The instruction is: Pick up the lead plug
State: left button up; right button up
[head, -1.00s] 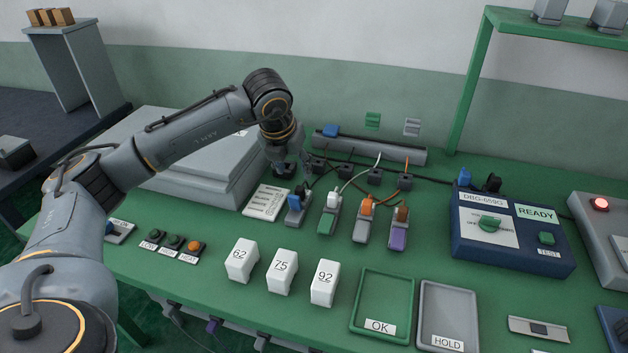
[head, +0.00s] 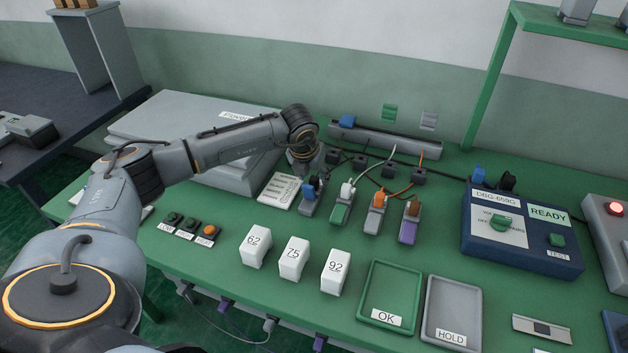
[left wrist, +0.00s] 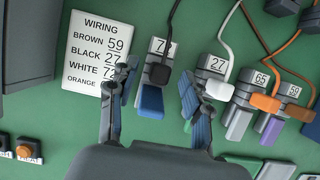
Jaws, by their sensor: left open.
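Several lead plugs stand in a row of clips on the green bench. In the left wrist view, a black plug (left wrist: 158,73) on a black lead sits at a blue-ended clip (left wrist: 151,102). To its right are a white plug (left wrist: 219,90), an orange plug (left wrist: 265,103) and a brown plug (left wrist: 298,113). In the head view the white (head: 347,190), orange (head: 379,200) and brown (head: 413,208) plugs show too. My left gripper (left wrist: 158,80) is open, its fingers on either side of the black plug; I cannot tell the height gap. My right gripper is out of view.
A wiring card (left wrist: 97,52) lies left of the clips, giving brown 59 and black 27. White numbered blocks (head: 294,259) stand in front. An OK tray (head: 388,292), a HOLD tray (head: 451,312) and a blue test box (head: 520,231) are to the right.

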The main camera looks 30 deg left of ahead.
pick_arm(q)
jog(key=shift+x, duration=0.95)
jog(key=shift+d, duration=0.1)
jog(key=shift+c, duration=0.2)
jog(key=c, duration=0.9)
jog(key=shift+c, duration=0.2)
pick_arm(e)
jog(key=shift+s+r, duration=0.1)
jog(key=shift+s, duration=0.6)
pick_arm(q)
jog(key=shift+r, duration=0.1)
